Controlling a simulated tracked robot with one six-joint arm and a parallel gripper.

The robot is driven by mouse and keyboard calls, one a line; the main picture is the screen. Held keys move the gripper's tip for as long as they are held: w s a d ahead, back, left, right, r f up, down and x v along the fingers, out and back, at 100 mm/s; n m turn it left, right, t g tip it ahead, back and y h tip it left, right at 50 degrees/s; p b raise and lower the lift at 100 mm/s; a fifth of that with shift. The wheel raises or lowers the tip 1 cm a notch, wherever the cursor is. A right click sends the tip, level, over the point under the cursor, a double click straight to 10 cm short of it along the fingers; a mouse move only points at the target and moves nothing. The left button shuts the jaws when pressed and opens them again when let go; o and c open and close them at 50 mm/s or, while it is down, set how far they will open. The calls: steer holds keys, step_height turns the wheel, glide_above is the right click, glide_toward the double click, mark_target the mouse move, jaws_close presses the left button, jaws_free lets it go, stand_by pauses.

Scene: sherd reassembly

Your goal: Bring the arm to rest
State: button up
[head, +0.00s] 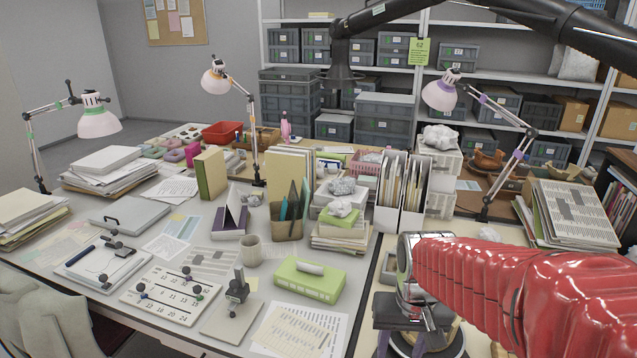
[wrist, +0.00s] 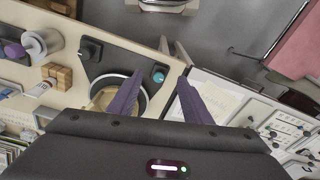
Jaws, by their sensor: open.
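My gripper (head: 402,346) is at the lower right of the head view, at the end of my red-sleeved arm. Its purple fingers point down and stand apart, with nothing seen between them. In the wrist view the two fingers of my gripper (wrist: 159,76) are also spread and empty. Below them is a dark device with a round rim and a tan inside (wrist: 106,100); a teal knob (wrist: 158,76) shows between the fingers. In the head view my gripper partly hides this round device (head: 455,345). I cannot tell the height between them.
A green box (head: 310,280), a mug (head: 251,250) and a pen holder (head: 287,222) stand on the desk left of my gripper. White file holders (head: 400,208) stand behind it. Wooden blocks (wrist: 57,76) and a grey cylinder (wrist: 44,46) lie left in the wrist view.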

steer(key=s+r+n+t, duration=0.1)
steer(key=s+r+t, duration=0.3)
steer(key=s+r, duration=0.5)
steer(key=shift+s+r+t, duration=0.3)
steer(key=shift+s+r, duration=0.05)
steer(key=shift+s, duration=0.2)
steer(key=shift+d, duration=0.1)
